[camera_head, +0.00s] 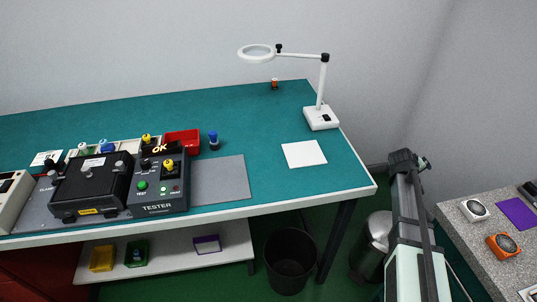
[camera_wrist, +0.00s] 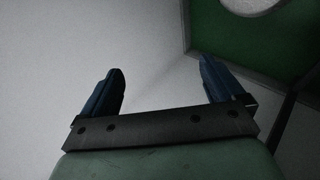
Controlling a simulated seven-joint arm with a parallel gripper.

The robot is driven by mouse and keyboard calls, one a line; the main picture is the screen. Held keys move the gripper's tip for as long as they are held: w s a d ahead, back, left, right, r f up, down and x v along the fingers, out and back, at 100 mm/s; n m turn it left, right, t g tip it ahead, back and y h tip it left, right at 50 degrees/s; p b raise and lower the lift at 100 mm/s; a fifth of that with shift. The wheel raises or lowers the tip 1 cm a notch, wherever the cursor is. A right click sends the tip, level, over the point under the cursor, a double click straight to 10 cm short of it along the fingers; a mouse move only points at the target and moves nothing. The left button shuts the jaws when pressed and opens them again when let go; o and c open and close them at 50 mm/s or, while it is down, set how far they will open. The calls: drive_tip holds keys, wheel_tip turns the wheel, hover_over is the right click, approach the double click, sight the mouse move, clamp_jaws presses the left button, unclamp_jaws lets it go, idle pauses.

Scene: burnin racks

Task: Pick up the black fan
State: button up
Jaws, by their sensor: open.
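My gripper (camera_wrist: 160,70) shows in the wrist view with its two dark blue fingers wide apart and nothing between them. Past them are a plain pale surface and, at the upper right, a green area. In the head view my arm rises at the right, between the teal bench and the grey speckled counter; I cannot make out the fingers there. A dark object (camera_head: 531,189) at the counter's right edge is cut off by the frame. It may be the black fan, but I cannot tell. No fan shows in the wrist view.
On the speckled counter (camera_head: 462,236) are a white fan-like unit (camera_head: 473,210), an orange one (camera_head: 503,246) and a purple square (camera_head: 517,213). The teal bench (camera_head: 255,135) holds a black tester (camera_head: 158,190), a red bin (camera_head: 182,142) and a magnifier lamp (camera_head: 322,92). Bins stand below.

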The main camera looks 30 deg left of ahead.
drive_tip(key=w+a+r+n+t+h, duration=0.1)
drive_tip(key=a+r, duration=0.3)
drive_tip(key=r, duration=0.4)
drive_tip(key=a+r+n+t, duration=0.15)
drive_tip(key=a+r, duration=0.25)
drive_tip(key=r, duration=0.4)
drive_tip(key=s+a+r+g+y, duration=0.15)
drive_tip(key=s+a, duration=0.35)
drive_tip(key=a, duration=0.5)
drive_tip(key=s+a+r+g+y, duration=0.1)
drive_tip(key=s+a+r, duration=0.1)
drive_tip(key=s+a, duration=0.5)
drive_tip(key=s+a+r+g+y, duration=0.1)
drive_tip(key=s+a, duration=0.2)
drive_tip(key=a, duration=0.9)
drive_tip(key=n+g+y, duration=0.2)
drive_tip(key=n+g, duration=0.3)
drive_tip(key=g, duration=0.2)
approach(168, 163)
drive_tip(key=f, duration=0.5)
drive_tip(key=shift+w+a+f, duration=0.1)
drive_tip(key=shift+w+a, duration=0.05)
drive_tip(key=shift+w, duration=0.2)
drive_tip(key=shift+s+f, duration=0.2)
drive_tip(key=shift+f, duration=2.4)
drive_tip(key=c, duration=1.1)
